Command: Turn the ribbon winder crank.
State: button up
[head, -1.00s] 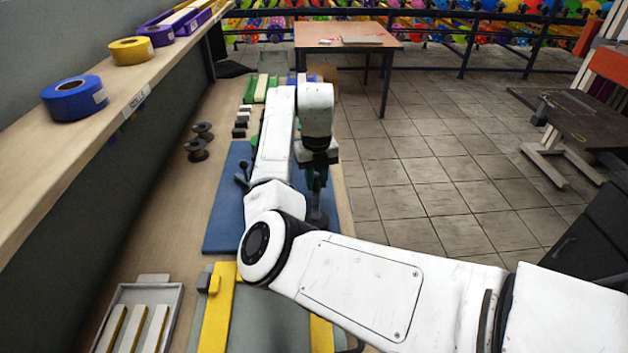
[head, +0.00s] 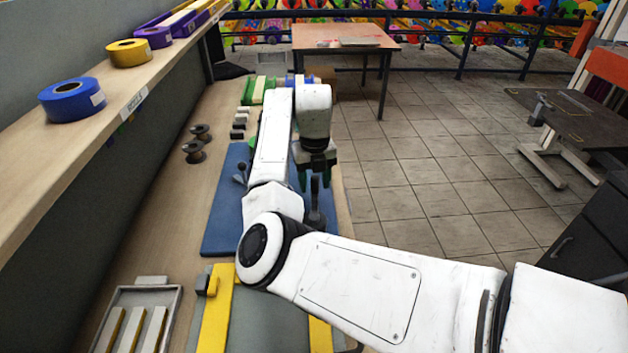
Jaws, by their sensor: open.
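The blue mat (head: 222,228) lies on the long bench. A dark upright handle (head: 315,205) with a round base stands at its right side and looks like the winder crank. My gripper (head: 314,183) points down over it, open, with one green fingertip on each side of the handle's upper part. I cannot tell whether the fingers touch it. A small dark lever with a ball knob (head: 240,179) sticks up at the mat's left side. My arm hides the middle of the mat and most of whatever the handle belongs to.
Two dark spools (head: 194,151) stand left of the mat. A shelf (head: 60,160) with ribbon rolls runs along the left. A grey tray (head: 176,305) and a yellow-edged board (head: 216,320) lie in front. The tiled floor (head: 430,190) at right is clear.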

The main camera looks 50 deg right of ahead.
notch_tip(320, 180, up, 11)
jog(key=shift+f+b, duration=0.1)
jog(key=shift+b, duration=0.6)
dwell(0.8)
